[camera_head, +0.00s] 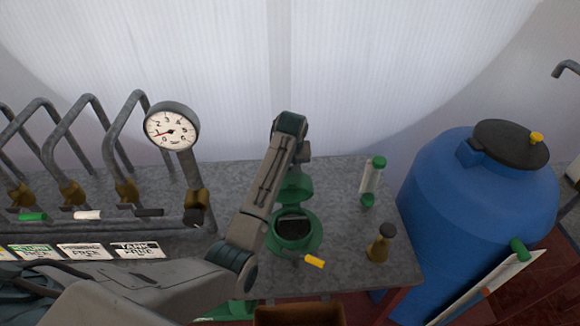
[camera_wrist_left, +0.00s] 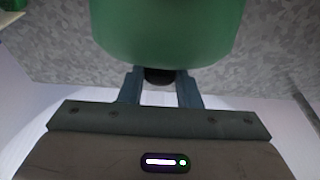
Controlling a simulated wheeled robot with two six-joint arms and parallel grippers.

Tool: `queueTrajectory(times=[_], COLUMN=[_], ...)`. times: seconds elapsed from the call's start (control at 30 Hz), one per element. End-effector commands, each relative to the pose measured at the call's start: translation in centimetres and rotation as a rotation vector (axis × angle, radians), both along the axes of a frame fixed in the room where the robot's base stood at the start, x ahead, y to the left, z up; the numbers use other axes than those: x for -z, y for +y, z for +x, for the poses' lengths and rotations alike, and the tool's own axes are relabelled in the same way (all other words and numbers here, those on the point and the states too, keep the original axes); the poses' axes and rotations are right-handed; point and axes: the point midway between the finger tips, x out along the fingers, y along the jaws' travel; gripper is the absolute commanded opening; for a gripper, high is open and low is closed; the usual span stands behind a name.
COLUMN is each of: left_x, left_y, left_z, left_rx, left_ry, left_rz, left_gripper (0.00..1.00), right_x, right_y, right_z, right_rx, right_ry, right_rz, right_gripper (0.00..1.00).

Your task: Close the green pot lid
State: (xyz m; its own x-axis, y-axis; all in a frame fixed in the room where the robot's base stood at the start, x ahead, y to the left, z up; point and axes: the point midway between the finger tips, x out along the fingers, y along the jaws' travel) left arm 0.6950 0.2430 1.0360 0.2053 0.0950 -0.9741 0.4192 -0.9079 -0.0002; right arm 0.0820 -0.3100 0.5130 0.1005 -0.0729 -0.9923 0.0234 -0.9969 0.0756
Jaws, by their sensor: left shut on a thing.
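The green pot (camera_head: 316,240) stands on the grey bench with its round mouth uncovered and dark contents showing. Its green lid (camera_head: 294,188) stands raised at the back of the mouth, partly hidden by my left arm. My left arm reaches over the pot from the left, and its gripper is mostly hidden behind the wrist in the head view. In the left wrist view a large green body, which looks like the lid (camera_wrist_left: 168,35), fills the top. My left gripper (camera_wrist_left: 160,82) is shut on a small dark piece at its edge, probably the lid's knob. My right gripper is not in view.
A yellow-handled tool (camera_head: 314,262) lies by the pot's front. A green-capped clear tube (camera_head: 371,182) and a brass bottle (camera_head: 380,245) stand to the right. A blue tank (camera_head: 475,215) is farther right. A pressure gauge (camera_head: 171,128) and bent pipes stand left.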

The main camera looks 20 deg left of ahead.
Motion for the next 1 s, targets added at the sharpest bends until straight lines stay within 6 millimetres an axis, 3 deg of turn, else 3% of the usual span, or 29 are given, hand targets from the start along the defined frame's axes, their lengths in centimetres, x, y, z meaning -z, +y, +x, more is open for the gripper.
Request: queueTrajectory(times=[0.03, 0.13, 0.53, 0.9, 0.93, 1.0], left_x=[0.0, 0.0, -0.8, -8.0, -9.0, -9.7], left_y=[0.0, 0.0, -0.1, -0.8, -0.9, -0.9], left_z=[0.0, 0.0, -0.1, -1.6, -1.8, -2.0], left_rx=[0.0, 0.0, 0.0, 0.0, 0.0, 0.0], left_ry=[0.0, 0.001, -0.003, -0.006, -0.001, 0.001], left_rz=[0.0, 0.0, -0.001, -0.001, 0.0, 0.0], left_gripper=[0.34, 0.51, 0.51, 0.51, 0.51, 0.51], right_x=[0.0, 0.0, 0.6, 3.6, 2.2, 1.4], right_y=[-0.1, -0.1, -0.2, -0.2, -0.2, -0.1], right_z=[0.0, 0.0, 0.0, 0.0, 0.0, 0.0], right_rx=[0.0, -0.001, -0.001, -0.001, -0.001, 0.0], right_ry=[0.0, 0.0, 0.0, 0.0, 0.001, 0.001], right_rz=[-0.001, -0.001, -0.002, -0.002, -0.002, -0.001], right_gripper=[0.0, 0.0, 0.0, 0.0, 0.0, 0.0])
